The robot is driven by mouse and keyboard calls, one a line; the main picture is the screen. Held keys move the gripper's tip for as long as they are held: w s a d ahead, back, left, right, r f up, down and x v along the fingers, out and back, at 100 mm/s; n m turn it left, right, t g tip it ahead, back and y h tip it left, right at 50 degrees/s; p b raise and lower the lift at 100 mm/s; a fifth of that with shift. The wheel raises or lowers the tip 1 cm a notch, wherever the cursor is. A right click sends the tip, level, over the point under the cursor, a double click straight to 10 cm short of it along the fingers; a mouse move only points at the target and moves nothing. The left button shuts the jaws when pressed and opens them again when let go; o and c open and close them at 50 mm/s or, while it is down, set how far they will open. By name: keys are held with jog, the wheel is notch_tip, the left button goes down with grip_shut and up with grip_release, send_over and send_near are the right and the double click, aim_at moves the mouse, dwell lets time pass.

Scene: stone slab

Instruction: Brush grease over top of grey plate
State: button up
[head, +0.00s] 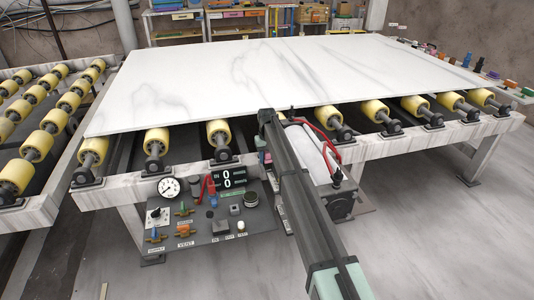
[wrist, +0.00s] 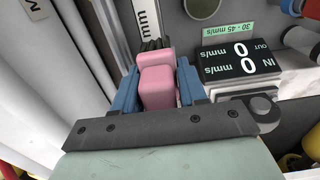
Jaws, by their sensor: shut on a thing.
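In the wrist view my gripper (wrist: 157,92) has blue fingers shut on a pink block-like handle (wrist: 157,82). Dark bristle-like strips show just beyond the handle, so it looks like a brush. In the head view my arm reaches up from the bottom right, and its end is at the front edge of the slab, mostly hidden by the arm itself. A grey control panel (head: 205,228) lies left of the arm. I cannot tell which grey surface is the grey plate. No grease can be made out.
A large white marbled slab (head: 270,75) lies on yellow rollers (head: 218,132). A speed display (head: 229,178) and a round gauge (head: 168,187) stand on the panel, close to my arm. The display (wrist: 240,55) is right of the gripper in the wrist view. Floor is clear at right.

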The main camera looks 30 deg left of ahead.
jog(key=shift+f, duration=0.8)
jog(key=shift+w+a+f, duration=0.45)
jog(key=shift+f, duration=0.15)
jog(key=shift+w+a, duration=2.35)
jog(key=shift+a, duration=0.05)
jog(key=shift+s+d, duration=2.65)
jog(key=shift+d, duration=0.05)
notch_tip(320, 180, up, 2)
jog(key=shift+s+d+r, duration=0.15)
jog(key=shift+r, duration=2.9)
